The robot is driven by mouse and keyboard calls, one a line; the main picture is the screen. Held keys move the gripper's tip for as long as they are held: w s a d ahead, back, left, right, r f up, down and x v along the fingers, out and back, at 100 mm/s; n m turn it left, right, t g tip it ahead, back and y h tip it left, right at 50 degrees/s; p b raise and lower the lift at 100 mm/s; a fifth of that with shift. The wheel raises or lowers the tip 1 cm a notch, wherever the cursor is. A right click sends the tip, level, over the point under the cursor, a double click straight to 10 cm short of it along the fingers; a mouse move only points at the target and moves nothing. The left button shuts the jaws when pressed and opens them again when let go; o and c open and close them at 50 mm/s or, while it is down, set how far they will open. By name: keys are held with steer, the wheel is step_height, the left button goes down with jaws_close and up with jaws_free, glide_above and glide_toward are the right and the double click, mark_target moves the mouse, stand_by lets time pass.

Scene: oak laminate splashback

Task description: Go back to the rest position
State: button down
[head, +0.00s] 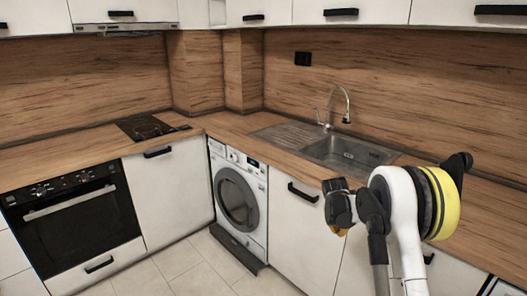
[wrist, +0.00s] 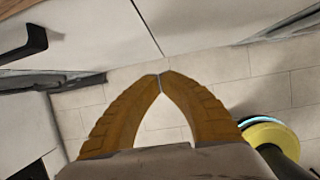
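My gripper (wrist: 160,76) shows in the wrist view as two yellow-brown fingers whose tips meet. It is shut, and nothing shows between the fingers. Pale floor tiles lie behind it in that view. In the head view my gripper (head: 338,231) is small and partly hidden by my dark wrist; it points down in front of the white cabinet doors, below the counter edge. My white arm with a yellow band rises at the right of the head view.
The wood counter (head: 300,166) runs along both walls, with a sink (head: 350,152) and tap (head: 338,100). A washing machine (head: 239,200), oven (head: 75,222) and hob (head: 150,127) stand left. A black cabinet handle (wrist: 24,42) is near my gripper. The tiled floor (head: 180,270) is clear.

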steer(key=s+a+r+m+t, duration=0.1)
steer(key=s+a+r+m, duration=0.3)
steer(key=r, duration=0.3)
steer(key=s+a+r+m+y, duration=0.1)
steer(key=s+a+r+m, duration=0.15)
steer(key=s+r, duration=0.4)
steer(key=s+a+r+m+t, duration=0.1)
steer(key=s+a+r+m, duration=0.2)
steer(key=s+r+m, duration=0.3)
steer(key=s+a+m+t+y, duration=0.1)
steer(key=s+a+m, duration=0.2)
steer(key=s+m, duration=0.3)
steer(key=s+a+r+m+t+y, duration=0.1)
steer(key=s+a+m, duration=0.3)
steer(key=s, duration=1.2)
steer(key=m, duration=0.2)
steer(key=shift+s+r+m, duration=0.15)
steer(key=shift+s+m, duration=0.05)
steer(key=shift+m, duration=0.15)
